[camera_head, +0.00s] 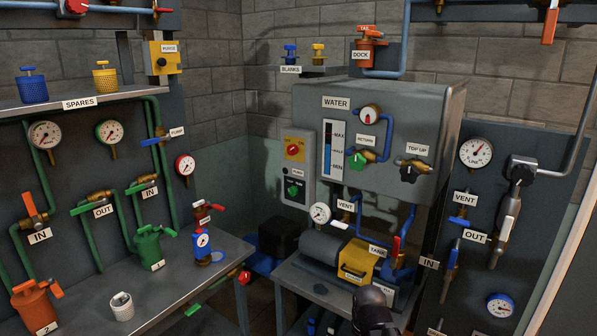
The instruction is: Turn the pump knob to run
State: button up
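A grey switch box (304,133) is on the left side of the tank labelled WATER (335,102). It has a red knob on a yellow plate (295,149) above and a green knob (293,188) on a dark plate below. A small label (294,172) sits between them, too small to read surely; the lower one may be the pump knob. Its exact setting is too small to tell. My gripper (372,306) appears as a dark shape at the bottom edge, below and right of the box and well apart from it. Its fingers cannot be made out.
A motor with a yellow box (357,262) stands on a low bench below the tank. Gauges, blue pipes and levers surround it. A left bench (165,290) holds a green canister (148,249), an orange canister (34,307) and a white cup (121,306). A right panel carries valves.

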aim_at(293, 190)
jog(key=k, duration=1.3)
jog(key=u, duration=0.55)
jog(key=i, duration=2.1)
jog(key=z, duration=0.55)
